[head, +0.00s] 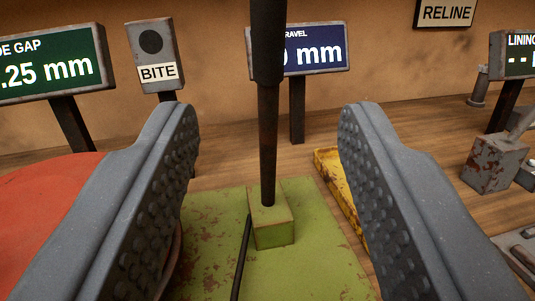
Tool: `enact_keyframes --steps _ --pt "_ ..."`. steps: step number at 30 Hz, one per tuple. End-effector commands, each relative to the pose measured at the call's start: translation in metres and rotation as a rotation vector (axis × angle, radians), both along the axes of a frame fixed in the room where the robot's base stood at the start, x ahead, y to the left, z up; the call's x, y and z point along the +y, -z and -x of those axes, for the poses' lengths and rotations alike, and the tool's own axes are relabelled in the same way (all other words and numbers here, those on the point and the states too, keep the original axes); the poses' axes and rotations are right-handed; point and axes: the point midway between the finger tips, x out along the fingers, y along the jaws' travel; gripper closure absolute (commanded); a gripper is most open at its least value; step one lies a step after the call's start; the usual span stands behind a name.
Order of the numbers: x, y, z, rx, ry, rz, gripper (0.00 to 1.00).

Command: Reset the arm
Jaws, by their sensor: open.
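My gripper (268,135) is open, with its two grey studded fingers wide apart at the left and right of the head view. Nothing is held between them. A dark upright rod (268,140) stands in the gap between the fingers, rising from a green block (271,226). The block sits on a worn green plate (310,270). I cannot tell how far the rod is from the fingers in depth, but neither finger appears to touch it.
A red rounded part (45,215) lies at the left, partly behind the left finger. A yellow piece (335,180) lies right of the plate. Behind stand a green display (50,65), a BITE box (155,55) and a blue display (325,50). A rusty lever box (492,165) is at right.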

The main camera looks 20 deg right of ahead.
Motion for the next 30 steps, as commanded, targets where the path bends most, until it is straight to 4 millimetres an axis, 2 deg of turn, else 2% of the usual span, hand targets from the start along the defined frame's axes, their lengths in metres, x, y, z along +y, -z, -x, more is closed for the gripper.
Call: enact_keyframes --steps 14,19,25,30 --pt "0.0 0.0 0.0 0.0 0.0 0.0 0.57" --pt "0.013 -0.014 -0.007 0.009 -0.042 -0.031 0.57" --pt "0.063 -0.066 -0.026 0.06 -0.199 -0.105 0.57" --pt "0.105 -0.126 -0.023 0.121 -0.335 -0.126 0.57"
